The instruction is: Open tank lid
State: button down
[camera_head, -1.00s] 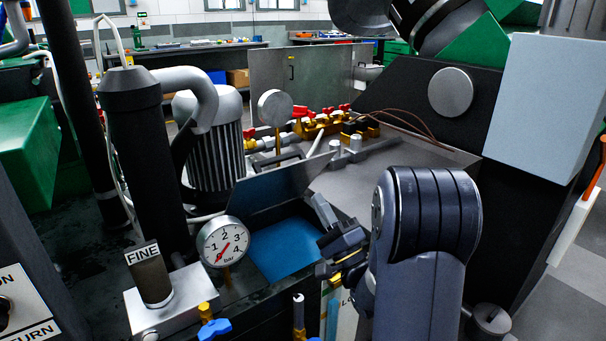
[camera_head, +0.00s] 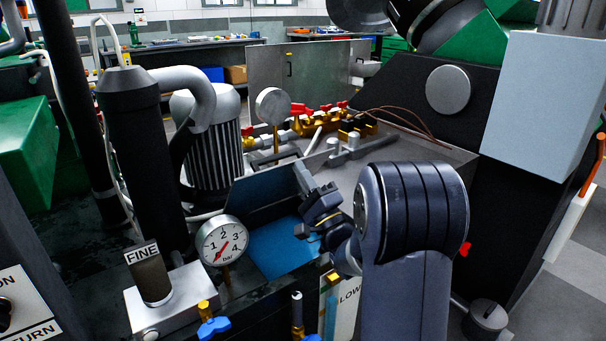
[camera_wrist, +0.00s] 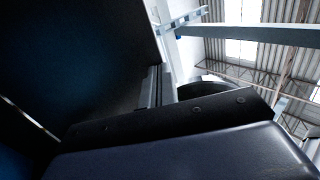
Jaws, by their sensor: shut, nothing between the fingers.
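The tank lid (camera_head: 262,196) is a dark flat plate, raised and steeply tilted at the rear of the tank opening in the head view. Its near face looks bluish. Blue liquid (camera_head: 285,246) shows in the opening below it. My gripper (camera_head: 302,178) is shut and empty, with its fingers pointing up at the right part of the lid's near face. They overlap the lid in this view; I cannot tell whether they touch it. In the wrist view the lid's dark blue face (camera_wrist: 70,65) fills the left side, close to the shut fingers (camera_wrist: 154,90).
A pressure gauge (camera_head: 222,241) and a filter marked FINE (camera_head: 150,275) stand left of the opening. A second gauge (camera_head: 272,106), a ribbed motor (camera_head: 214,140) and brass valves with red handles (camera_head: 320,120) stand behind the lid. A grey box (camera_head: 548,110) is at right.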

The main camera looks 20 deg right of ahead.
jog(key=w+r+g+p, duration=0.1)
jog(key=w+p, duration=0.1)
jog(key=p, duration=0.1)
jog(key=w+a+r+g+p, duration=0.1)
jog(key=w+r+p, duration=0.1)
jog(key=w+a+r+g+h+p, duration=0.1)
jog(key=w+r+p, duration=0.1)
jog(key=p, duration=0.1)
jog(key=shift+r+p, duration=0.15)
jog(key=shift+p, duration=0.2)
jog(key=shift+w+a+r+g+p, duration=0.2)
jog(key=shift+w+g+p, duration=0.3)
jog(key=shift+w+p, duration=0.35)
jog(key=shift+s+f, duration=0.1)
